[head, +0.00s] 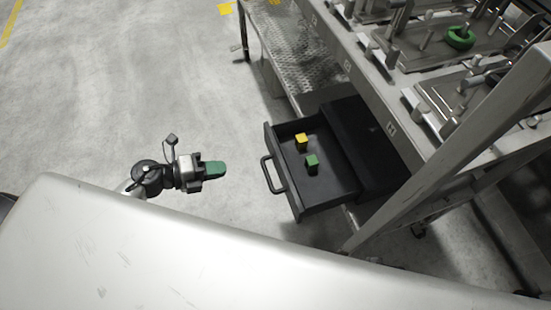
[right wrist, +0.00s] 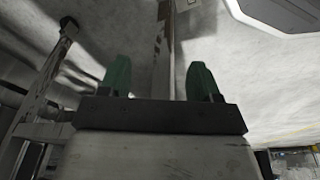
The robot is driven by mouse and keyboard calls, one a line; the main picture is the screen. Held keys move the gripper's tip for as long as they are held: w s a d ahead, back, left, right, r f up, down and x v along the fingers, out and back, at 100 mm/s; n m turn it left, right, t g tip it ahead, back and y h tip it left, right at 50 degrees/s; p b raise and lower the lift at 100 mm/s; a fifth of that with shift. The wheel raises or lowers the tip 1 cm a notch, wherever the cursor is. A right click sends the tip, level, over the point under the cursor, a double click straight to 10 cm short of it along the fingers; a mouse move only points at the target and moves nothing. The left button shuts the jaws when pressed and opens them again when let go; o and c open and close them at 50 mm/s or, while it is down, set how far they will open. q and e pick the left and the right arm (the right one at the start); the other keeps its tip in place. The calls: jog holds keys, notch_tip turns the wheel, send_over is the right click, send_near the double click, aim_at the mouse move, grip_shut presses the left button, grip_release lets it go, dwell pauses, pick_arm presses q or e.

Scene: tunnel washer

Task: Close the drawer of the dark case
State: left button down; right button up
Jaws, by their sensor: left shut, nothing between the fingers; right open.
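The dark case (head: 372,140) sits on the lower shelf of the metal bench. Its drawer (head: 335,195) is pulled out to the left and stands open. The drawer's handle (head: 270,175) is a dark bar on its front face. A yellow cube (head: 301,141) and a green cube (head: 312,161) lie inside the drawer. My left gripper (head: 222,169) is shut and empty, with green fingertips pointing right, to the left of the handle and apart from it. My right gripper (right wrist: 158,82) shows only in the right wrist view, open, with its two green fingers spread and nothing between them.
The bench top (head: 385,90) above the case carries metal fixtures and a green ring (head: 461,37). A slanted metal post (head: 450,150) stands right of the case. The perforated lower shelf (head: 300,65) extends behind it. The concrete floor (head: 130,90) left of the drawer is clear.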

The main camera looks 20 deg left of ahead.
aim_at(277, 159)
pick_arm(q)
jog(key=x, duration=1.2)
jog(key=shift+w+d+r+b, duration=0.2)
jog(key=shift+d+r+b, duration=0.1)
jog(key=shift+d+b, duration=0.1)
jog(key=shift+w+d, duration=0.3)
jog(key=shift+d, duration=0.15)
pick_arm(e)
jog(key=shift+w+r, duration=0.25)
jog(key=shift+r, duration=0.7)
jog(key=shift+w+r, duration=0.25)
jog(key=shift+r, duration=0.65)
jog(key=shift+a, duration=0.1)
